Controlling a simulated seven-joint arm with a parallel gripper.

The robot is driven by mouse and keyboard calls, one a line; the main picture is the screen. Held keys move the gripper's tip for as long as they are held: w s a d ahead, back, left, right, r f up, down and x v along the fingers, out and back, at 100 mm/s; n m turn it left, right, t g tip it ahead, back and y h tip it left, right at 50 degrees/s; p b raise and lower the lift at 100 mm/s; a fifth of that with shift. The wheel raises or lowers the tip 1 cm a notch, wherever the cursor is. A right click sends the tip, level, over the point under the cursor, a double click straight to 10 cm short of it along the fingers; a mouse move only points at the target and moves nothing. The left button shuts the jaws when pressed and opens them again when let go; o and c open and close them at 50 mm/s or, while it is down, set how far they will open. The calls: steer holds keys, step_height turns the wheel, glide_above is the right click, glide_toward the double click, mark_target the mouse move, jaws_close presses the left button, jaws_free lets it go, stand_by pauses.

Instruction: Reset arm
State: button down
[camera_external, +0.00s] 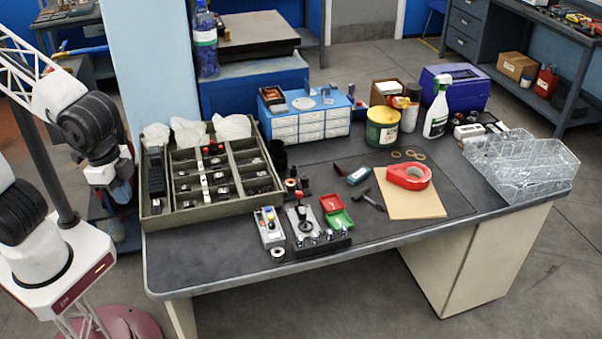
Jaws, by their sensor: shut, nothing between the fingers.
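My arm stands at the left edge of the picture, off the left end of the bench (215,272). My gripper (104,176) hangs left of the grey compartment tray, clear of the bench top. It is small in this view and its fingers are hard to make out. It is shut and holds nothing.
The grey tray (148,222) holds dark parts and white bags. A blue drawer box (312,125), bottles and clear bins (522,165) stand behind and right. The front-left bench is bare.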

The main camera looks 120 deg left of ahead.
steer(key=s+d+m, duration=0.1)
steer(key=s+d, duration=0.3)
steer(key=s, duration=0.4)
steer(key=s+d+r+m, duration=0.1)
steer(key=s+d+m, duration=0.1)
steer(key=s+d, duration=0.3)
steer(key=shift+s+d+r+t, duration=0.2)
steer(key=shift+s+t, duration=0.2)
steer(key=shift+s, duration=1.75)
steer(key=shift+w, duration=0.15)
